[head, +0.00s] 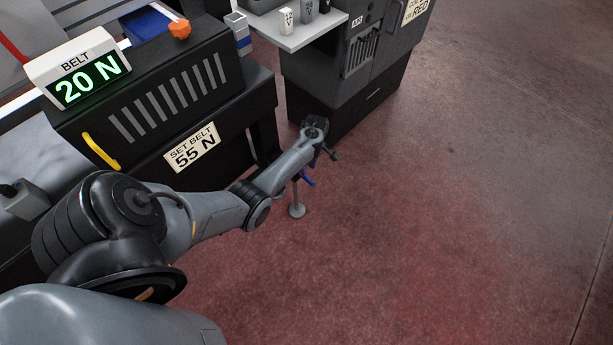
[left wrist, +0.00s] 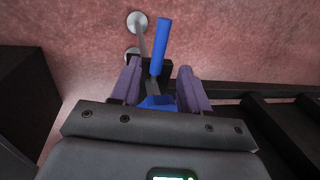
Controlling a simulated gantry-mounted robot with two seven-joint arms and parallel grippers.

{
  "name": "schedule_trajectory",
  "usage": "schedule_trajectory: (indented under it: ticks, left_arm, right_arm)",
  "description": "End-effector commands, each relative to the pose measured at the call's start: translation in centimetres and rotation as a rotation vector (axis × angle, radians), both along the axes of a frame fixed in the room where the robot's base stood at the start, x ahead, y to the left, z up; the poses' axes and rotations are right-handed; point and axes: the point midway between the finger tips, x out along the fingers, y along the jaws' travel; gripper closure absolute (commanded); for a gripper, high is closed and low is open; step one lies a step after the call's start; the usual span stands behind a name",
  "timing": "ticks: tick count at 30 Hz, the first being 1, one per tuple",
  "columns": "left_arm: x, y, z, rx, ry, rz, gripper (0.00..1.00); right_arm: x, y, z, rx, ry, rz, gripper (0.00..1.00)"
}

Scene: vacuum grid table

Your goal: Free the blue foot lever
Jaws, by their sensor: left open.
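The blue foot lever (head: 308,181) shows in the head view just below my left gripper (head: 325,152), low near the floor beside the black machine. In the left wrist view the lever (left wrist: 160,48) is a blue bar running up the picture between the two purple fingers of my left gripper (left wrist: 159,68). The gripper is open, with a gap visible between the lever and each finger. I cannot tell how far the lever lies below the fingertips. More blue shows at the gripper's base in the left wrist view. My right gripper is not in view.
A grey post with a round foot (head: 297,211) stands by the lever. The black machine (head: 150,100) carries a "SET BELT 55 N" sign (head: 192,148) and a "BELT 20 N" display (head: 85,80). A dark cabinet (head: 345,80) stands behind. The red floor at right is clear.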

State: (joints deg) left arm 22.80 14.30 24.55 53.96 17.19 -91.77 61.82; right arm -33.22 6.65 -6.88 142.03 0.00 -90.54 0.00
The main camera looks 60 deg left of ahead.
Motion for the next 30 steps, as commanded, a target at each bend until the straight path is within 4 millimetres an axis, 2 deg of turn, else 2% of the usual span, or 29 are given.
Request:
schedule_trajectory:
  ticks: [1,3,9,23,30]
  left_arm:
    - [-0.2,-0.1,-1.3,-0.001,0.0,-0.001,0.55]
    - [-0.3,-0.1,-2.3,-0.001,0.0,-0.002,0.55]
    - [-0.7,-0.3,-4.3,0.0,-0.002,-0.002,0.55]
    - [-0.9,-0.3,-4.9,0.0,-0.002,-0.003,0.55]
    - [-0.9,-0.3,-4.9,0.0,-0.002,-0.003,0.9]
  right_arm:
    - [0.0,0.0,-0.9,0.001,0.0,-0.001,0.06]
    - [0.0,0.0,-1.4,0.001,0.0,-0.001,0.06]
    - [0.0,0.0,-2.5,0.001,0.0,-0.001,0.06]
    - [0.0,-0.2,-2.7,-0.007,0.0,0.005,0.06]
    - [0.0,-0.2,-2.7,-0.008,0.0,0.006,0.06]
